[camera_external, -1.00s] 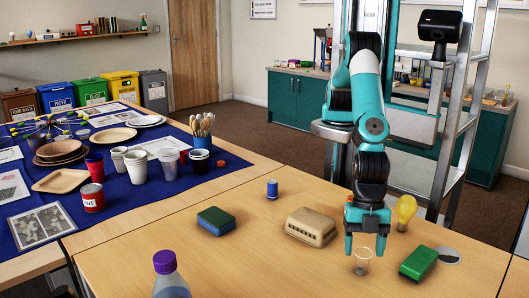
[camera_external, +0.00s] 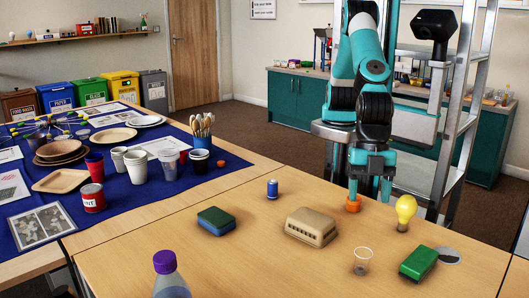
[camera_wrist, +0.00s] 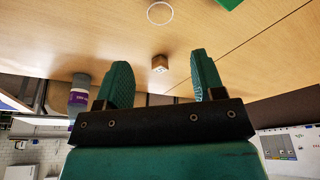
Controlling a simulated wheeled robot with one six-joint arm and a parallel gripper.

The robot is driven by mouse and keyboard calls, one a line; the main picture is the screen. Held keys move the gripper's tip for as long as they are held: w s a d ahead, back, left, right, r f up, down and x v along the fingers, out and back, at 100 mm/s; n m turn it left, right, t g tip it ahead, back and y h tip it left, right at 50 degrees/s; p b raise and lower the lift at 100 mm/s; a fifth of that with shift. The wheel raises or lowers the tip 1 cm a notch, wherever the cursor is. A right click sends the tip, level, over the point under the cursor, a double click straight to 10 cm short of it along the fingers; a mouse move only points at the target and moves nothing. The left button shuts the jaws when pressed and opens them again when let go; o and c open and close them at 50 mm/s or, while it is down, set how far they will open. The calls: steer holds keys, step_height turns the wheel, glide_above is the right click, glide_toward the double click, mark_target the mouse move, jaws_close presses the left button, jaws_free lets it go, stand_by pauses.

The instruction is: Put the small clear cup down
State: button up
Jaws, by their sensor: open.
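The small clear cup (camera_external: 362,262) stands upright on the bare wooden table, left of a green block, in the outside view. In the wrist view a pale round rim (camera_wrist: 160,13), apparently the cup's, shows at the top edge. My gripper (camera_external: 370,190) is open and empty, above and behind the cup, clear of it. Its two teal fingers also stand apart in the wrist view (camera_wrist: 165,85).
A small orange object (camera_external: 353,205) is just below my gripper's left finger. A yellow bulb (camera_external: 405,210), green block (camera_external: 418,262), dark disc (camera_external: 448,256), and tan carton (camera_external: 311,226) stand around. A purple-capped bottle (camera_external: 168,275) is at front left. The table's front middle is clear.

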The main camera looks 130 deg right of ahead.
steer(key=s+d+r+g+y, duration=0.1)
steer(key=s+d+r, duration=0.7)
steer(key=d, duration=0.3)
steer(key=s+d+r, duration=0.1)
steer(key=s+d, duration=0.3)
steer(key=s, duration=0.4)
steer(key=s+d+r+g+y, duration=0.1)
steer(key=s+d, duration=0.4)
steer(key=s, duration=0.3)
steer(key=shift+r+m, duration=0.4)
